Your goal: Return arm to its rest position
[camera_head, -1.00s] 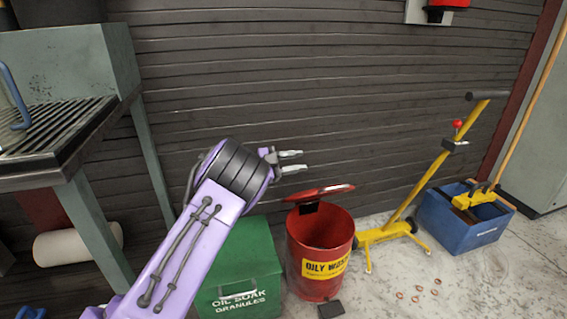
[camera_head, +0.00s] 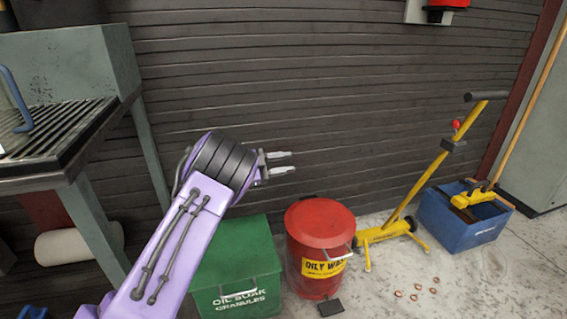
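My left arm, purple with black bands, comes in from the bottom left and reaches up and to the right. Its gripper (camera_head: 281,163) points right, in front of the dark slatted wall. The two light fingers are apart with nothing between them. A red oily waste can (camera_head: 318,250) stands on the floor below and to the right of the gripper, apart from it. Its red lid (camera_head: 320,219) is down on the can, so the inside is hidden. My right gripper does not show.
A green oil soak granules box (camera_head: 237,262) stands left of the can. A yellow wheeled stand (camera_head: 425,185) and a blue bucket (camera_head: 465,219) are to the right. Several copper-coloured rings (camera_head: 416,287) lie on the floor. A grey-green bench (camera_head: 82,172) is at the left.

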